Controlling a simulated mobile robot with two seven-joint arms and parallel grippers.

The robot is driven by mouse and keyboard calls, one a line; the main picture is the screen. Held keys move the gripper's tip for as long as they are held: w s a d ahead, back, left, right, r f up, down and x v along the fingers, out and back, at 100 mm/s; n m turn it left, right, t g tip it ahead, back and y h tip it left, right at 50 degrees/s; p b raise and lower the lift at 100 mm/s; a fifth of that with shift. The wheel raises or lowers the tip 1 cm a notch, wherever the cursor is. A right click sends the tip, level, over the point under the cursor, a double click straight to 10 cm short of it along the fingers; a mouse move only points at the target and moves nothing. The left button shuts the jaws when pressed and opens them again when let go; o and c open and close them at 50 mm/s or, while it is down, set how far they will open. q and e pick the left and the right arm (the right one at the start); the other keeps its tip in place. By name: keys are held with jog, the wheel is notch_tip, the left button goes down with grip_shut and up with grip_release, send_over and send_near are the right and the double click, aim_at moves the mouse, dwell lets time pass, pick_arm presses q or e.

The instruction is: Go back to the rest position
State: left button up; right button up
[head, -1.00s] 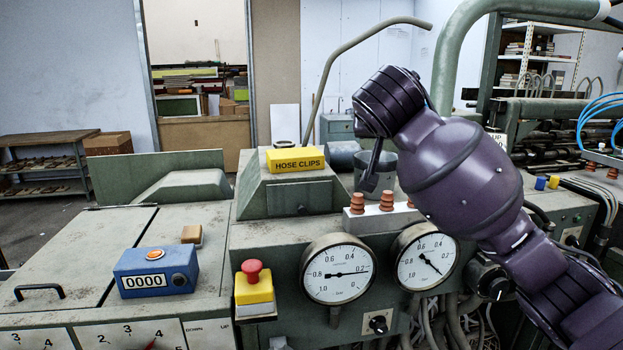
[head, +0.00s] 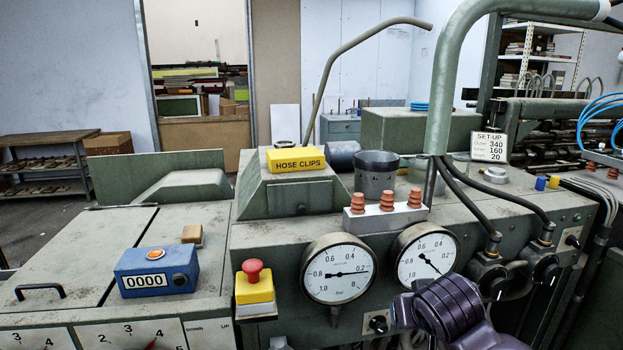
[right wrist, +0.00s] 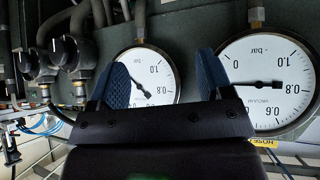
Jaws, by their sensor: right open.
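My right gripper (right wrist: 164,80) shows in the right wrist view, its two blue-padded fingers spread apart with nothing held between them. It faces the front of the machine, with a vacuum gauge (right wrist: 271,85) behind and to the right and a second gauge (right wrist: 150,78) behind the gap. The picture there is upside down. In the head view only a dark purple part of my right arm shows at the lower right, below the gauges; the fingers are hidden or out of frame. My left gripper is not in view.
The machine top holds a yellow hose clips box (head: 295,160), a dark cup (head: 375,174), a white rack with orange suction cups (head: 386,218), a blue counter (head: 155,271) and a red stop button (head: 253,270). A bent pipe (head: 445,90) and black hoses stand at the right.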

jog(key=s+d+f+g, duration=0.25)
jog(key=s+f, duration=0.25)
jog(key=s, duration=0.5)
jog(key=s+d+f+g, duration=0.1)
jog(key=s+d+f, duration=0.2)
jog(key=s+f, duration=0.5)
jog(key=s+d+f+g, duration=0.1)
jog(key=s+d+f, duration=0.2)
jog(key=s, duration=0.9)
jog(key=w+f+n+t, duration=0.1)
jog(key=w+f+t, duration=0.6)
jog(key=f, duration=0.3)
jog(key=shift+w+f+t+y, duration=0.15)
jog(key=shift+w+t+y, duration=0.2)
jog(key=shift+w, duration=0.1)
